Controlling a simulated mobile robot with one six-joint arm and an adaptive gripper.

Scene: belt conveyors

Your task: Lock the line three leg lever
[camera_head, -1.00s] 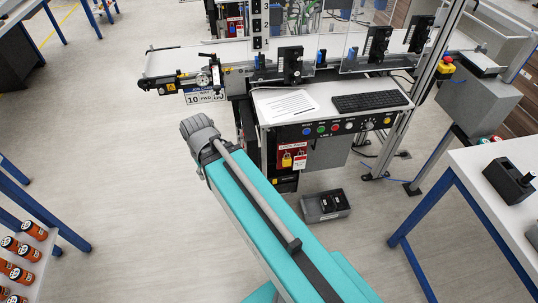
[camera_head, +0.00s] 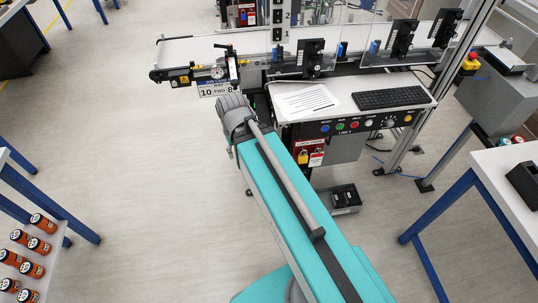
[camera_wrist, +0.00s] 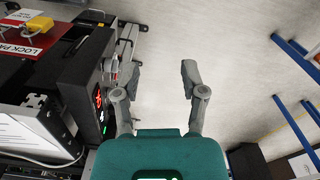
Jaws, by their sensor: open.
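The conveyor (camera_head: 185,48) ahead has a control panel (camera_head: 350,124) that appears to be marked line 3. I cannot pick out its leg lever for certain in either view; the legs under the panel are partly hidden by my arm. In the wrist view my gripper (camera_wrist: 158,78) is open and empty, with bare floor between its fingers. The dark line equipment (camera_wrist: 85,75) is close to its left finger, apparently without contact.
A red lockout board (camera_head: 309,151) with a yellow padlock hangs below the panel; it also shows in the wrist view (camera_wrist: 20,38). A dark grey bin (camera_head: 345,208) sits on the floor. A blue-legged table (camera_head: 497,165) stands right, a rack of orange canisters left.

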